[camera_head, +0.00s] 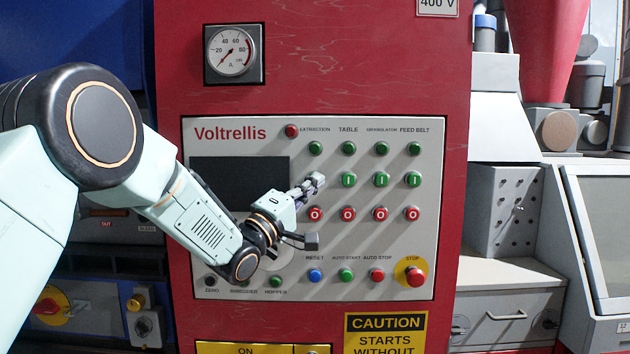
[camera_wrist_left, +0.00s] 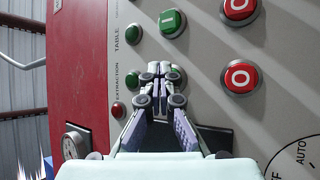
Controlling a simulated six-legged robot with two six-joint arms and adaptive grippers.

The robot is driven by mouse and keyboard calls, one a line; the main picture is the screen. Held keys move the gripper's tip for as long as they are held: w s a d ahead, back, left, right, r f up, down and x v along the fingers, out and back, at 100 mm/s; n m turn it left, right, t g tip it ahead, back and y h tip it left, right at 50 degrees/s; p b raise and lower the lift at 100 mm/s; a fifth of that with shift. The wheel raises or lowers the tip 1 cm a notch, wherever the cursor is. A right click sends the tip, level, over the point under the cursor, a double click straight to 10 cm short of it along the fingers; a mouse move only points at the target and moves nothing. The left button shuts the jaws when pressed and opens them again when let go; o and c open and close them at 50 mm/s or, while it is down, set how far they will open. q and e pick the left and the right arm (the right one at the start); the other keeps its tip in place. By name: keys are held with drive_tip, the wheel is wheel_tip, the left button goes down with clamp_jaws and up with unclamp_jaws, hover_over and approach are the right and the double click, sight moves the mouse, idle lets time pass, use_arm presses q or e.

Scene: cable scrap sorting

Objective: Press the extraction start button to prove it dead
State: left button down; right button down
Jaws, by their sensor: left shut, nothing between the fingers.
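The panel (camera_head: 230,165) has an EXTRACTION column at the left of its button rows. My left gripper (camera_head: 318,180) is shut and empty, with its fingertips over the spot of the green extraction start button, which they hide in the head view. In the left wrist view the shut fingertips (camera_wrist_left: 158,67) lie over that same place, and a bit of the green button (camera_wrist_left: 178,74) shows beside them. I cannot tell whether they touch it. The red extraction stop button (camera_head: 315,214) is just below; it also shows in the left wrist view (camera_wrist_left: 240,77). My right gripper is in neither view.
The green table start button (camera_head: 348,180) is close to the right of the fingertips. A red lamp (camera_head: 291,131) sits by the EXTRACTION label. A red emergency stop (camera_head: 414,277) on yellow is at lower right. A dial gauge (camera_head: 234,53) is above the panel.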

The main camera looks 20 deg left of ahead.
use_arm(q)
drive_tip(key=shift+s, duration=0.1)
idle(0.4)
drive_tip(key=shift+s+d, duration=0.1)
drive_tip(key=shift+s, duration=0.65)
drive_tip(key=s, duration=0.1)
drive_tip(key=s+d, duration=0.1)
drive_tip(key=s, duration=0.2)
drive_tip(key=shift+s+d, duration=0.25)
drive_tip(key=shift+s, duration=0.1)
drive_tip(key=shift+w, duration=0.1)
idle(0.3)
